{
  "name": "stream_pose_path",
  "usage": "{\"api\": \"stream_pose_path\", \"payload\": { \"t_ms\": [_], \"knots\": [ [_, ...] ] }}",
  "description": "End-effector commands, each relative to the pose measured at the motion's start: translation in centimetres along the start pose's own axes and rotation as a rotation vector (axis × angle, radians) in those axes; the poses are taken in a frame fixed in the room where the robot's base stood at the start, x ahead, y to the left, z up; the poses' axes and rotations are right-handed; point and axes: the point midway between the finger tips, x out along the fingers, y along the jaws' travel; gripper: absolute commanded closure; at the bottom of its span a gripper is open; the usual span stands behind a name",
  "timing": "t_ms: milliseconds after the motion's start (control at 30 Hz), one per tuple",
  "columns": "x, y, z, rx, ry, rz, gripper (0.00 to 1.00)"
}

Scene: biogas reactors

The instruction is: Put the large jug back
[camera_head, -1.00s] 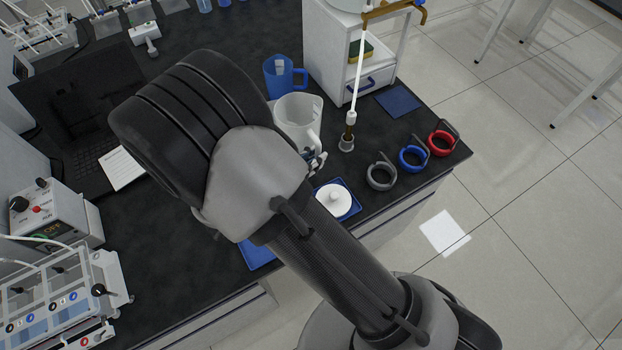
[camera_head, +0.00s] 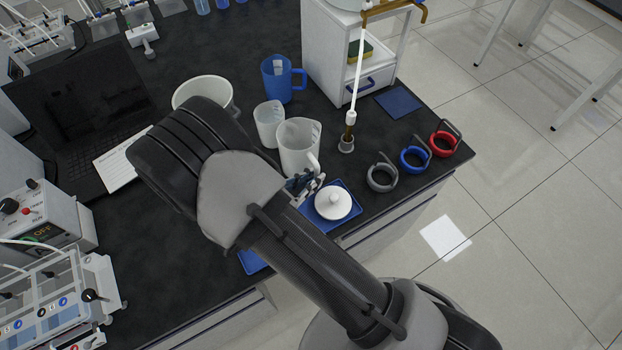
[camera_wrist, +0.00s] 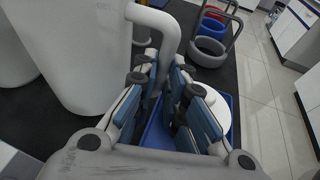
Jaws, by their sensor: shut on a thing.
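The large jug (camera_head: 296,150) is whitish and upright over the black bench, in front of a smaller whitish jug (camera_head: 268,122) and a blue jug (camera_head: 279,84). My gripper (camera_head: 308,180) is at its handle side. In the wrist view the jug's body (camera_wrist: 80,50) fills the left, and its handle (camera_wrist: 165,25) comes down between the fingers of my gripper (camera_wrist: 165,88), which are shut on it. I cannot tell whether the jug's base touches the bench.
A blue tray (camera_head: 352,211) with a white lid (camera_head: 333,201) lies right of my gripper. Grey (camera_head: 381,180), blue (camera_head: 414,160) and red (camera_head: 443,146) rings stand along the bench edge. A thin probe (camera_head: 347,142) stands close right of the jug. A white bucket (camera_head: 190,92) is behind my arm.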

Motion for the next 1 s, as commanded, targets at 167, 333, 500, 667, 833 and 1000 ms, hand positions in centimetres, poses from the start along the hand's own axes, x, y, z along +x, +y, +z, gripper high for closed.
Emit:
{"api": "stream_pose_path", "payload": {
  "t_ms": [167, 333, 500, 667, 833, 1000],
  "knots": [
    [0.1, 0.0, -0.2, 0.000, 0.000, 0.000, 0.82],
    [0.1, 0.0, -0.2, 0.000, 0.000, 0.000, 0.70],
    [0.1, 0.0, -0.2, 0.000, 0.000, 0.000, 0.68],
    [0.1, 0.0, -0.2, 0.000, 0.000, 0.000, 0.68],
    [-1.1, 0.1, 0.2, -0.001, 0.000, 0.005, 0.68],
    [-4.6, 0.2, 0.3, 0.000, 0.001, 0.007, 0.68]
  ]
}}
